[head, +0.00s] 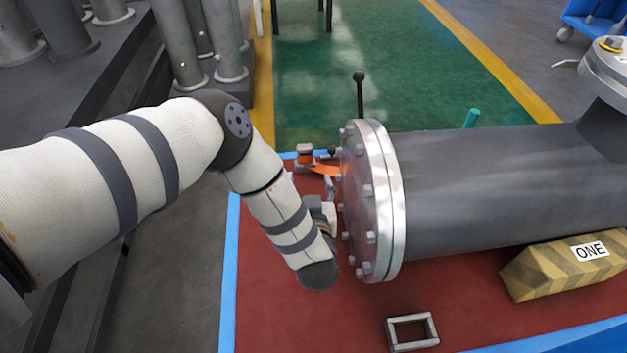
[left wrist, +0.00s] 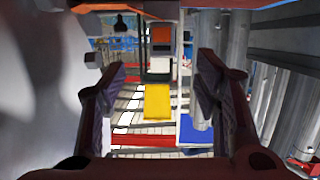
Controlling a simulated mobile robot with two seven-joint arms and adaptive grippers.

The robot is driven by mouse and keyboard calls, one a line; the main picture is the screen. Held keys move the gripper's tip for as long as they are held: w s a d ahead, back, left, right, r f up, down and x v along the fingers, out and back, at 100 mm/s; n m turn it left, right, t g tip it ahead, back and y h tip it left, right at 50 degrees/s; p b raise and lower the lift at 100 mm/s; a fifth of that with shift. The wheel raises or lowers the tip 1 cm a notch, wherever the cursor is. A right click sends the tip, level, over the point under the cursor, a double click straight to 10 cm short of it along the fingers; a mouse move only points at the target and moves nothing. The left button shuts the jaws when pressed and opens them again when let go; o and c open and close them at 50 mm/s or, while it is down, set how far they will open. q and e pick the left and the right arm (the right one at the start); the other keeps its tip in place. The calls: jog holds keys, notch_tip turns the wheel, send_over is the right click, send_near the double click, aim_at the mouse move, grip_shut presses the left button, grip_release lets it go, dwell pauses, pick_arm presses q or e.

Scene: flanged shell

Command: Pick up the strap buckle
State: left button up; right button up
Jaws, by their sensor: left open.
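The strap buckle (head: 305,153) is a small grey block with an orange-red face, left of the flanged end of the shell (head: 372,200). An orange strap (head: 324,169) runs from beside it toward the flange. My left gripper (head: 325,208) is close to the left side of the flange, nearer than the buckle and partly hidden by my forearm. In the left wrist view its fingers (left wrist: 161,70) are apart with nothing held between them. A grey and orange block, which looks like the buckle (left wrist: 159,42), shows ahead between the fingers. My right gripper is not in view.
The bolted flange stands close on the right of my left gripper. A black-knobbed lever (head: 359,95) rises behind it. A striped block marked ONE (head: 565,265) supports the shell. A small metal frame (head: 411,347) lies on the red floor. Grey pipes (head: 180,45) stand at upper left.

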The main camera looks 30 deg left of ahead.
aim_at(305, 155)
pick_arm(q)
jog(key=shift+n+y, duration=0.3)
jog(key=shift+y, duration=0.1)
jog(key=b+x, duration=0.1)
jog(key=x, duration=0.2)
jog(key=b+x, duration=0.2)
jog(key=x, duration=0.2)
jog(key=shift+w+a+r, duration=0.15)
jog(key=shift+w+a, duration=0.1)
jog(key=shift+w, duration=0.05)
jog(key=b+x, duration=0.2)
jog(key=x, duration=0.1)
jog(key=b+x, duration=0.1)
jog(key=x, duration=0.1)
jog(key=shift+w+d+f, duration=0.1)
jog(key=shift+w+f, duration=0.1)
jog(key=shift+f, duration=0.15)
jog(key=shift+w, duration=0.1)
jog(key=shift+r, duration=0.1)
grip_shut()
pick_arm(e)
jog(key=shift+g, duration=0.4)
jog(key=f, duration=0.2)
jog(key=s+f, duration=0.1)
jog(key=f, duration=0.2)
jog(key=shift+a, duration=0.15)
